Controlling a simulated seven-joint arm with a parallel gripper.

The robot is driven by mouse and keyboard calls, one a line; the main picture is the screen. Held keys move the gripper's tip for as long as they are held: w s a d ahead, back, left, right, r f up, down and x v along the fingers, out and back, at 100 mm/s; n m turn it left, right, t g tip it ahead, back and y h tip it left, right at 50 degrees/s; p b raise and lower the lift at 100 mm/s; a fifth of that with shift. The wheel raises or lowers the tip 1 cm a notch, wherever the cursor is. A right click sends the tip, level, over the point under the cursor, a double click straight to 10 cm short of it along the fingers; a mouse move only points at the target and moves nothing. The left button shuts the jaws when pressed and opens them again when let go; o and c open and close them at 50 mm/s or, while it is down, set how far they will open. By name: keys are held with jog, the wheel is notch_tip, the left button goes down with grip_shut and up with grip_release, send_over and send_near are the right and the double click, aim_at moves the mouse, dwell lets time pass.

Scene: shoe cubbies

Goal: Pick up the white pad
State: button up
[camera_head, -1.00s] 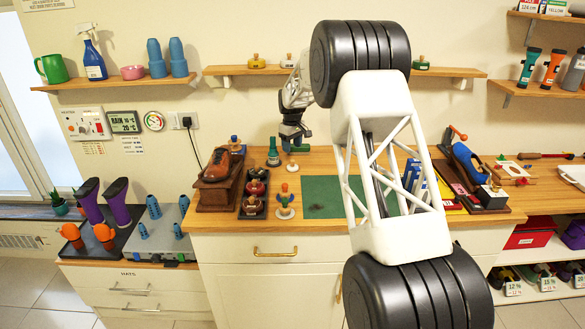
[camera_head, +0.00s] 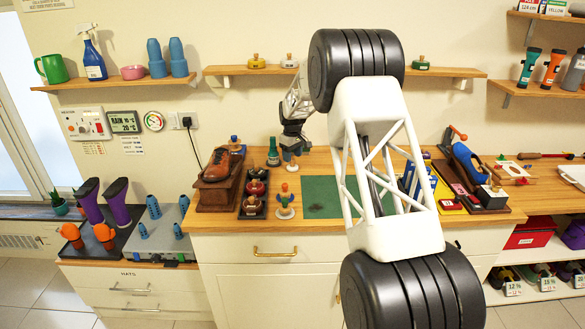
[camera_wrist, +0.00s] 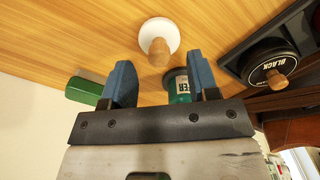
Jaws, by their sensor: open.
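The white pad (camera_wrist: 170,28) is a round white disc with a wooden knob, on the wooden counter in the wrist view. In the head view, the white pad (camera_head: 293,168) stands right of the teal bottle, close below my gripper (camera_head: 290,152). In the wrist view my gripper (camera_wrist: 160,72) has its two blue fingers apart, with nothing held between them. The pad is just past the fingertips, its knob lined up with the gap. The head view does not show clearly how high the fingers are above it.
A tin marked BLACK (camera_wrist: 262,56) sits in a dark tray at right. A wall shelf (camera_head: 235,70) is above; a green mat (camera_head: 320,196) lies to the right.

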aim_at(292, 165)
jog(key=shift+f, duration=1.65)
jog(key=c, duration=1)
